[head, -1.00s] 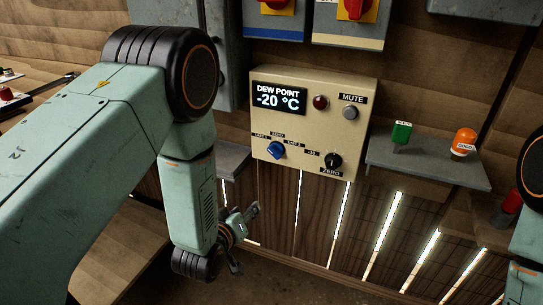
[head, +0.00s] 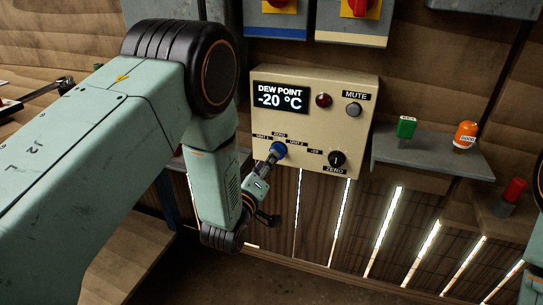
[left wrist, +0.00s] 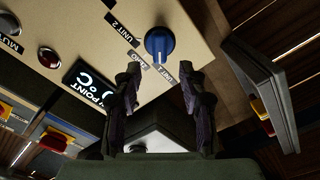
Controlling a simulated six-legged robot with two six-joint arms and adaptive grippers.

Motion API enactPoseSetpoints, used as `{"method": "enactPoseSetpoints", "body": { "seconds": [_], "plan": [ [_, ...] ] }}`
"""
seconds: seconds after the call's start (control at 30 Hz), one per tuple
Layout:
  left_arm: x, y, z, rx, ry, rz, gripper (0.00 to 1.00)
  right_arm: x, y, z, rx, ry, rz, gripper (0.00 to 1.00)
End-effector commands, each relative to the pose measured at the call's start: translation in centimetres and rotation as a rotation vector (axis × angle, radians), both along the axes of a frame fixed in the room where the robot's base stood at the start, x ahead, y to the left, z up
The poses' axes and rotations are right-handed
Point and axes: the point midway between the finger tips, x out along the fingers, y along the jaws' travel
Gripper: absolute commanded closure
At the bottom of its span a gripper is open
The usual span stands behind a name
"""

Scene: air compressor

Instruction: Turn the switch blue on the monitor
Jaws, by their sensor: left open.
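The beige monitor (head: 350,110) reads "DEW POINT -20 °C". Its blue switch (head: 278,149) sits at the lower left, among the labels UNIT 1, ZERO and UNIT 2. My left gripper (head: 268,163) is just below the switch in the head view, partly overlapping it. In the left wrist view the blue switch (left wrist: 159,43) lies just beyond the open fingers of the left gripper (left wrist: 160,78), centred between them and apparently apart. A white mark on the switch points toward the gap between the fingers. My right gripper is out of view.
The monitor also carries a black knob (head: 337,159), a red lamp (head: 323,100) and a grey MUTE button (head: 354,110). A grey shelf (head: 425,165) at right holds a green piece (head: 406,127) and an orange one (head: 465,134). Boxes with red switches hang above.

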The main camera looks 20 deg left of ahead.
Motion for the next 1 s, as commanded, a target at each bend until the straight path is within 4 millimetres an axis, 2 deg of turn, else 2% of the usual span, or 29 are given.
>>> {"method": "enactPoseSetpoints", "body": {
  "seconds": [0.1, 0.3, 0.7, 1.0],
  "plan": [
    [2.0, -0.1, -0.1, 0.0, -0.004, -0.002, 0.58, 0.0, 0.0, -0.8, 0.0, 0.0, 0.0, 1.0],
    [4.3, -0.2, -0.2, 0.001, -0.001, -0.003, 0.58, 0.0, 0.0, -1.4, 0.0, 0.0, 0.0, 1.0],
    [5.0, -0.1, -0.1, 0.002, 0.002, -0.005, 0.59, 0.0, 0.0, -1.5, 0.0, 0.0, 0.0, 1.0],
    [5.0, -0.1, -0.1, 0.002, 0.001, -0.004, 0.85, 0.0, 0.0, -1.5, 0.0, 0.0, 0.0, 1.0]
  ]
}}
